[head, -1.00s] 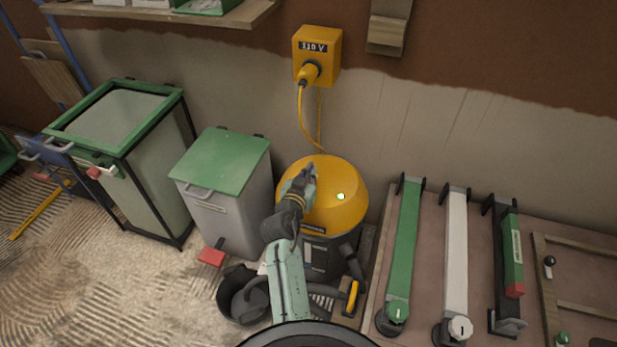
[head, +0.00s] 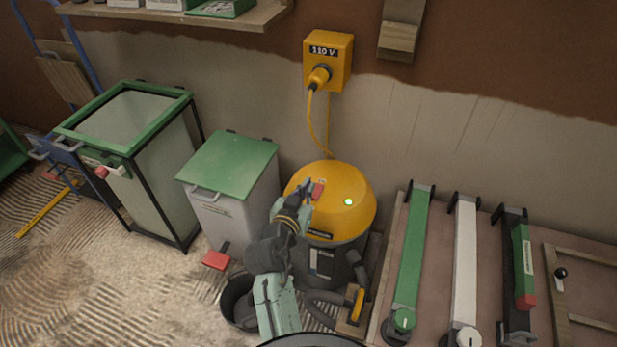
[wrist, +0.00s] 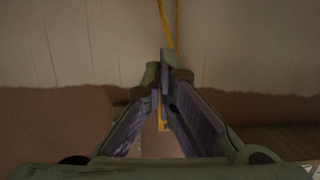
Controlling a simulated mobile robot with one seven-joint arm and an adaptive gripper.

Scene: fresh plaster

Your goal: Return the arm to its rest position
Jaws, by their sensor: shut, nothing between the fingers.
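My gripper (head: 308,190) is at the end of my pale green and dark grey arm, over the left part of the yellow vacuum lid (head: 343,215) in the head view. Its fingers look shut and hold nothing. A small red switch on the lid shows right beside the fingertips; I cannot tell whether they touch it. A light glows on the lid. In the wrist view the fingertips (wrist: 164,72) meet, with the plastered wall and a yellow cable behind them.
A yellow 110 V box (head: 328,62) with a plugged cable hangs on the wall. A green-lidded grey bin (head: 235,160) and a green-framed container (head: 160,165) stand left. A black bucket (head: 236,300) is below my arm. Long tools lean on a board (head: 437,270) at right.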

